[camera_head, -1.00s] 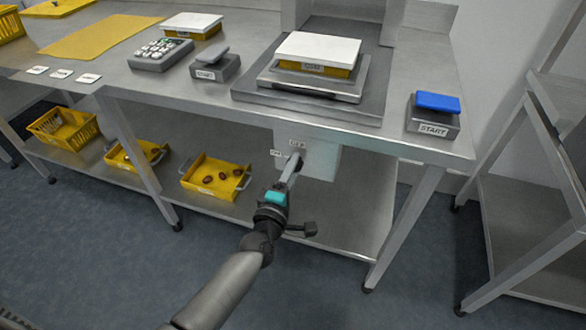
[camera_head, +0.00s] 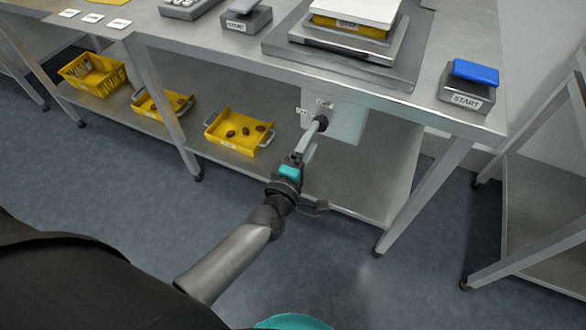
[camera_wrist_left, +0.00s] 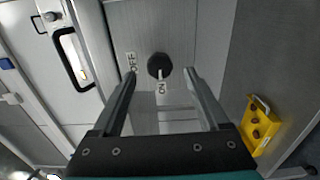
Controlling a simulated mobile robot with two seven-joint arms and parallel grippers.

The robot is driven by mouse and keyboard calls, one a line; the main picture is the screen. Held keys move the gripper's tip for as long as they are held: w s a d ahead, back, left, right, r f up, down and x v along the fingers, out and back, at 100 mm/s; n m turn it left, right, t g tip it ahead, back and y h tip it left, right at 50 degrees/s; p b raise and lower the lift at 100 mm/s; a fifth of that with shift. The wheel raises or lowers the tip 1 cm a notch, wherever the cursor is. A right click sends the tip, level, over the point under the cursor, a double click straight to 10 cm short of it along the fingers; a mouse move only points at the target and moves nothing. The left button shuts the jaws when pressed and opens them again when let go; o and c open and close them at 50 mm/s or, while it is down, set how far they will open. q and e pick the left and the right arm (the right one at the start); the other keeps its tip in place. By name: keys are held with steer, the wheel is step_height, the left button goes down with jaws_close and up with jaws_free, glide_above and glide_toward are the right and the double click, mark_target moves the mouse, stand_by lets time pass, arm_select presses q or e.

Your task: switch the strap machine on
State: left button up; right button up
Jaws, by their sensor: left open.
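A pale switch box (camera_head: 346,122) hangs under the table's front edge. Its round black knob (camera_wrist_left: 158,65) shows in the left wrist view, with an OFF label (camera_wrist_left: 131,62) to its left and an ON label (camera_wrist_left: 162,87) just below. A light mark on the knob points toward ON. My left gripper (camera_wrist_left: 160,72) is open, its fingers on either side of the knob; I cannot tell whether they touch it. In the head view, the left gripper (camera_head: 319,126) reaches the box front and partly hides the knob. My right gripper is not in view.
A blue-topped START button (camera_head: 475,72) and a grey START button (camera_head: 248,14) stand on the table (camera_head: 420,100). A scale with a yellow tray (camera_head: 350,27) is between them. Yellow trays (camera_head: 238,142) sit on the lower shelf. Table legs (camera_head: 425,190) stand to the right.

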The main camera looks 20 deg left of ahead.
arm_select(q)
steer(key=s+p, duration=0.1)
steer(key=s, duration=1)
steer(key=shift+a, duration=0.2)
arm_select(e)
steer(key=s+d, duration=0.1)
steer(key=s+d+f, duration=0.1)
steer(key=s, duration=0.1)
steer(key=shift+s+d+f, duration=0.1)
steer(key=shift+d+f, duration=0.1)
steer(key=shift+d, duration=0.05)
arm_select(q)
steer(key=shift+w, duration=0.1)
